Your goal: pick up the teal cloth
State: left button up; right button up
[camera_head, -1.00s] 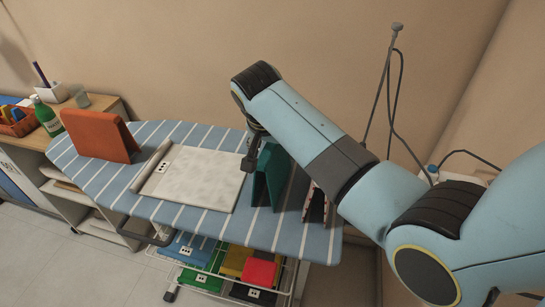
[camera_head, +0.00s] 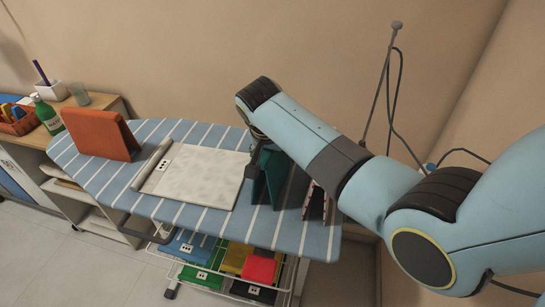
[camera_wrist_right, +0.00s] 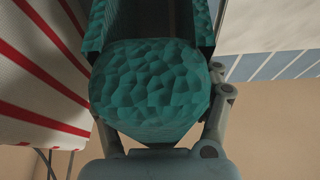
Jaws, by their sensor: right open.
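The teal cloth (camera_head: 272,178) stands as a folded tent shape on the blue striped ironing board (camera_head: 219,222), right of the white cloth. My right gripper (camera_head: 256,160) is at the top of the teal cloth, with its fingers reaching down beside it. In the right wrist view the teal cloth's folded top (camera_wrist_right: 150,85) fills the space between the open fingers. Whether the fingers touch the cloth is unclear. My left gripper is not in view.
A pale cloth (camera_head: 195,175) lies flat to the left. An orange folded cloth (camera_head: 100,135) stands at the board's left end. A red-and-white striped cloth (camera_head: 316,202) stands close on the right. A rack (camera_head: 222,280) below holds several coloured cloths.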

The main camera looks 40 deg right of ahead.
jog(key=shift+c, duration=0.2)
jog(key=c, duration=1.3)
